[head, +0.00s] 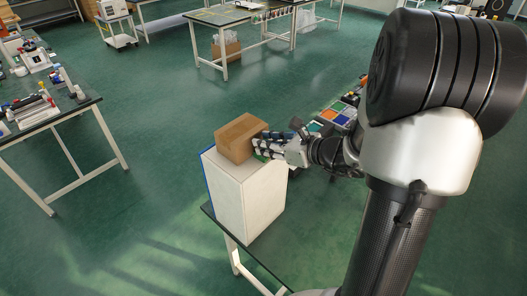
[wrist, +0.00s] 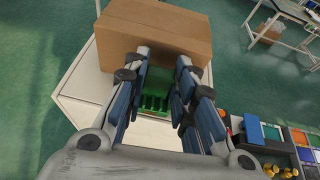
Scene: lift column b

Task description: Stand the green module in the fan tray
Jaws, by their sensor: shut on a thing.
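The green module (wrist: 155,88) lies between the two fingers of my gripper (wrist: 163,65) in the wrist view, with dark slots on its near part. My gripper is shut on it, above the top of a white box-shaped stand. In the head view my gripper (head: 259,147) is at the right side of a brown cardboard box, and the module is mostly hidden by the fingers. I cannot make out a fan tray in either view.
The cardboard box (head: 240,137) stands on the white stand (head: 244,196), close ahead of my fingertips; it fills the top of the wrist view (wrist: 155,32). Coloured bins (head: 337,114) lie to the right. A cluttered table (head: 60,112) is at left, with open green floor between.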

